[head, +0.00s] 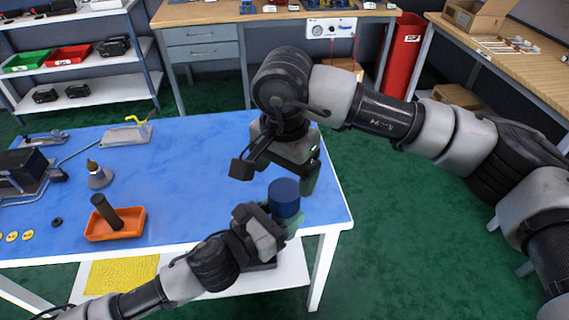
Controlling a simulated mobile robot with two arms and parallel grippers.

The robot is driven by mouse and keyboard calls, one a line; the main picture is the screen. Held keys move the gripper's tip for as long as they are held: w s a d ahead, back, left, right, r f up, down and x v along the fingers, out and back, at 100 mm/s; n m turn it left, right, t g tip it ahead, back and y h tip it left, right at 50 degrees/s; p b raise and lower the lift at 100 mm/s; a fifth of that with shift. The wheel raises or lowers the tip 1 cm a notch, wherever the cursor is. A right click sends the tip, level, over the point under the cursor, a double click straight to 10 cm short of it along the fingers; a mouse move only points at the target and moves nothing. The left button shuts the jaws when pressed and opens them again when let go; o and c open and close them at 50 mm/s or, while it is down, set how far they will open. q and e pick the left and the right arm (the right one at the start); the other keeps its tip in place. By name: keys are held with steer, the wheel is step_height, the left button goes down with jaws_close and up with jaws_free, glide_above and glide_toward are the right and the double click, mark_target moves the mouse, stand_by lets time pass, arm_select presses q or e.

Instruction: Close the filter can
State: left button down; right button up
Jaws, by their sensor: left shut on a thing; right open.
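A dark blue cylindrical can (284,195) stands upright near the right end of the blue-topped table. My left gripper (288,224) is shut on its lower part from the front and hides its base. My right gripper (298,182) is open and empty just above and behind the can, pointing down. I cannot tell whether a gap separates its fingers from the can's top. A dark cylinder (106,212) leans in an orange tray (117,233) at the table's left. I cannot make out a separate lid on the can.
The blue tabletop (190,165) is clear in the middle. A small grey oil can (99,176), a black ring (57,222) and yellow discs (12,236) lie on the left. A grey plate with a yellow handle (128,135) is at the back. Green floor is open to the right.

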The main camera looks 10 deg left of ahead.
mark_target(285, 189)
step_height(285, 189, down, 7)
stand_by(0.3)
steer(key=c, duration=0.9)
steer(key=m, duration=0.6)
steer(key=shift+m, duration=0.3)
steer(key=shift+c, duration=0.2)
steer(key=o, duration=1)
